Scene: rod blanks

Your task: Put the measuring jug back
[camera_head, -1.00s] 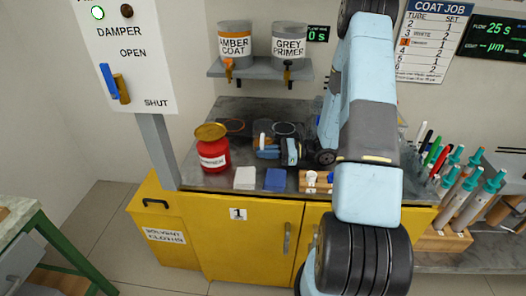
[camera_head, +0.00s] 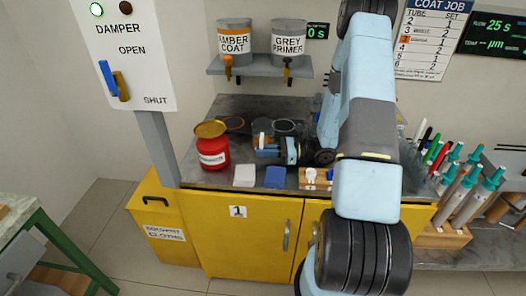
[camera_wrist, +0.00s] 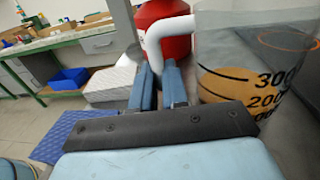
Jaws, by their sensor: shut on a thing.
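The measuring jug (camera_wrist: 235,60) is clear, with black graduation marks and an amber patch visible through its wall. Its white handle (camera_wrist: 158,48) faces my gripper (camera_wrist: 168,72). My gripper's two blue fingers are closed on the handle in the wrist view. The jug's lower part is hidden behind my gripper, so I cannot tell whether it touches the counter. In the head view, my gripper (camera_head: 258,152) reaches left low over the counter, with the white handle (camera_head: 262,139) beside it. The jug's clear body is hard to make out there.
A red solvent can (camera_head: 212,154) stands left of my gripper. An orange ring (camera_head: 231,125) and a pale ring (camera_head: 284,127) lie beneath the shelf (camera_head: 260,70) with the amber and grey cans.

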